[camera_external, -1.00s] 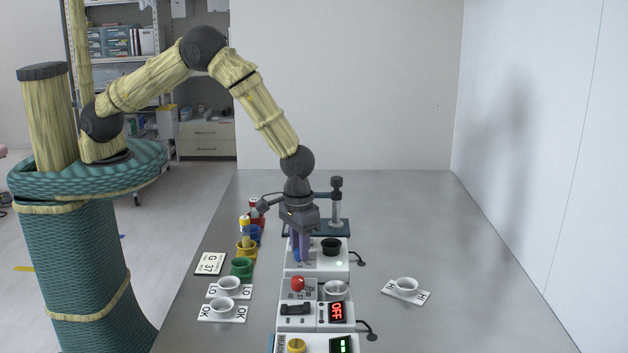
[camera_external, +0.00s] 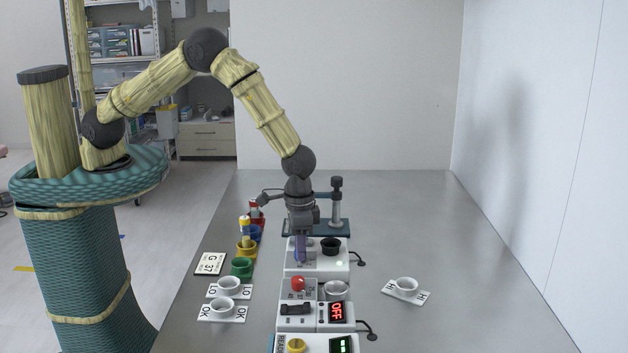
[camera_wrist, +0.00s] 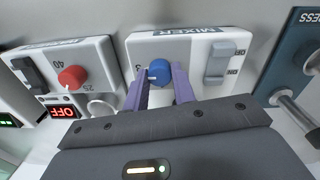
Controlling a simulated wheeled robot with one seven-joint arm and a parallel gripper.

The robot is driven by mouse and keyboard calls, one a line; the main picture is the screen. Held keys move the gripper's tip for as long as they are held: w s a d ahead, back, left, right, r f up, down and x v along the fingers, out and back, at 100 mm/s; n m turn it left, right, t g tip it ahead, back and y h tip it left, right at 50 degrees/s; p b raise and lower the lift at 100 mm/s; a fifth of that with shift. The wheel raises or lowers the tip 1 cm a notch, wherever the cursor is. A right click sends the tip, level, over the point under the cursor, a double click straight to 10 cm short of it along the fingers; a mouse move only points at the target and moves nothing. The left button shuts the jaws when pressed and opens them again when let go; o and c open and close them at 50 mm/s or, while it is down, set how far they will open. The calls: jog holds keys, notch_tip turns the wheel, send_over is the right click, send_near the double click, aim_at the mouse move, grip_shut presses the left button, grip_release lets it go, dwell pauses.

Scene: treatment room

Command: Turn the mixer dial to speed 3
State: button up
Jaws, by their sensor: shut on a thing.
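The mixer is a white box (camera_wrist: 140,50) with a MIXER label on its panel; it also shows in the external view (camera_external: 318,269). Its dial is a round blue knob (camera_wrist: 158,72) with a white pointer mark on its left side in the wrist view. A small printed figure, seemingly a 3, lies just left of the dial, partly hidden by a finger. My gripper (camera_wrist: 160,84) has its purple fingers closed on either side of the dial and holds it. In the external view my gripper (camera_external: 300,252) points down at the mixer and mostly hides the dial.
A grey rocker switch (camera_wrist: 218,62) sits right of the dial. A box with a red knob (camera_wrist: 72,77) and red OFF display stands at left. A black cup (camera_external: 331,245) is on the mixer's right. A teal press stand (camera_external: 337,222) is behind. The table's right side is mostly clear.

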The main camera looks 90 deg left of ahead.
jog(key=o, duration=1)
jog(key=shift+r, duration=0.15)
notch_tip(320, 180, up, 17)
jog(key=b, duration=0.2)
jog(key=shift+a, duration=0.25)
jog(key=s+a+m+t, duration=0.1)
jog(key=s+a, duration=0.6)
jog(key=s, duration=0.4)
jog(key=s+a+t, duration=0.1)
jog(key=s+a, duration=0.7)
jog(key=s, duration=0.4)
jog(key=shift+s+m+t, duration=0.2)
jog(key=shift+m+t, duration=0.1)
jog(key=shift+m, duration=0.1)
